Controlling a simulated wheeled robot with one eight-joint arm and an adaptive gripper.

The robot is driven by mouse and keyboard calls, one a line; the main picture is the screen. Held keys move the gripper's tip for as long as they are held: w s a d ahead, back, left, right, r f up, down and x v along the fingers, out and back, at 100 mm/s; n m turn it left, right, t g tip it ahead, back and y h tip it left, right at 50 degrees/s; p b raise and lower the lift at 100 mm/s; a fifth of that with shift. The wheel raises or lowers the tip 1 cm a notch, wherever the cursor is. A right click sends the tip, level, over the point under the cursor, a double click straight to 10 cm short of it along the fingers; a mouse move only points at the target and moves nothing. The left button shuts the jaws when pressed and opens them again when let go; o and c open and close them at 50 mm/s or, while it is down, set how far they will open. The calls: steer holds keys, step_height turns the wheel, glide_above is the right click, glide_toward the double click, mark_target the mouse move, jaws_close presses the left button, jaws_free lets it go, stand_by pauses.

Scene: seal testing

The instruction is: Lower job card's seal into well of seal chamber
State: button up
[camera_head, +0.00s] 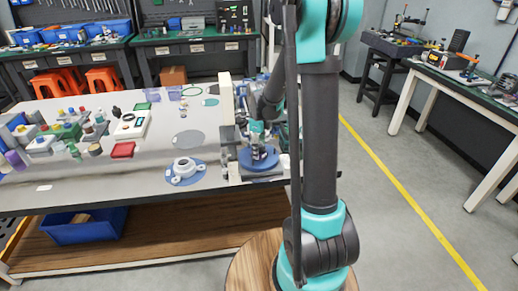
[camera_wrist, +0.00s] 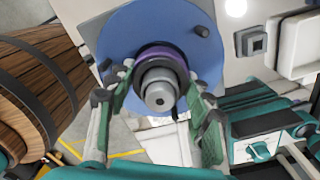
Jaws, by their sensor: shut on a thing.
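My gripper (camera_wrist: 160,88) has its two green fingers on either side of a stepped grey cylindrical part (camera_wrist: 158,90) with a dark purple ring (camera_wrist: 163,56) around it. The fingers are shut on this part, which looks like the seal. Behind it in the wrist view is a round blue disc (camera_wrist: 120,45) with a dark peg near its edge. In the head view, my gripper (camera_head: 257,148) is over the blue disc (camera_head: 258,162) at the table's right end. Whether the part touches the disc, and any well beneath it, is hidden.
A white flanged housing (camera_head: 185,170) sits on a blue mat, left of the disc. The front middle of the table (camera_head: 110,185) is clear.

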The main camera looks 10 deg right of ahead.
steer(key=shift+f, duration=0.45)
steer(key=o, duration=1.4)
steer(key=shift+r, duration=0.1)
steer(key=shift+r, duration=2.4)
